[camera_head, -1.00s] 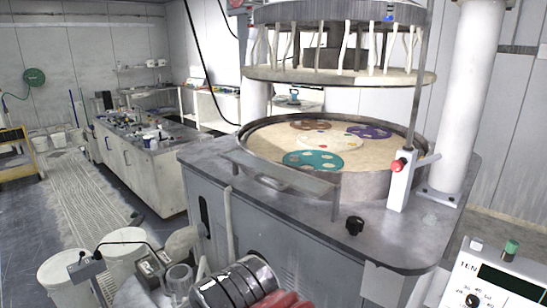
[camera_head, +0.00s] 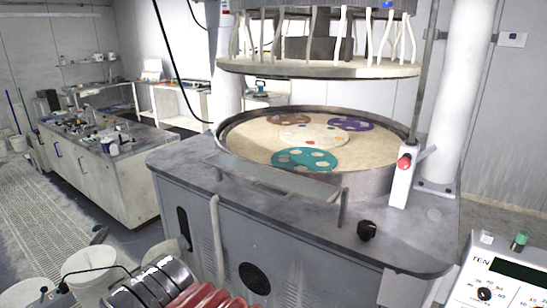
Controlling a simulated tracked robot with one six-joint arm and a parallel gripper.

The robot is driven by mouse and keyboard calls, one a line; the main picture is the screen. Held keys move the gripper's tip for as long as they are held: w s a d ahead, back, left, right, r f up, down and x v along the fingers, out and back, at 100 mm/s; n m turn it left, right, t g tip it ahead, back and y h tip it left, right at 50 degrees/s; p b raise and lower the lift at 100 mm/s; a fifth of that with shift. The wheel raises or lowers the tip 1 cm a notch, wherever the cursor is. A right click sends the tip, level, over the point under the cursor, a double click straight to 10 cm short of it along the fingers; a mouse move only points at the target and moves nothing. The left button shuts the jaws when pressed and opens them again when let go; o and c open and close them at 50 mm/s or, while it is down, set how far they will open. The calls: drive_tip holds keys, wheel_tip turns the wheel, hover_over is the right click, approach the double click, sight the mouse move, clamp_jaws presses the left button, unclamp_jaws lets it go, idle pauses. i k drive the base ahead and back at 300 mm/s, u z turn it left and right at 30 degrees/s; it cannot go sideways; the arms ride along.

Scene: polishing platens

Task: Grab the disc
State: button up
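Several flat discs with holes lie on the round beige platen (camera_head: 250,146) of the polishing machine. A teal disc (camera_head: 291,157) is nearest the front rim. A white disc (camera_head: 314,140) with small coloured spots lies in the middle. A brown disc (camera_head: 288,119) is at the back left and a purple disc (camera_head: 350,124) at the back right. Which disc is meant cannot be told from the view. Part of my arm shows at the bottom left, below and in front of the machine. My gripper is not in view.
An upper plate (camera_head: 320,68) hangs above the platen, leaving a gap. A metal bar (camera_head: 275,180) crosses in front of the rim. A post with a red button (camera_head: 404,162) stands at right. A control panel (camera_head: 510,275) is at lower right, a workbench (camera_head: 110,180) at left.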

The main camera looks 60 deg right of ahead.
sight(282, 157)
drive_tip(key=z, duration=0.25)
drive_tip(key=i, duration=0.65)
drive_tip(key=z, duration=0.8)
drive_tip(key=i, duration=0.4)
drive_tip(key=z, duration=0.25)
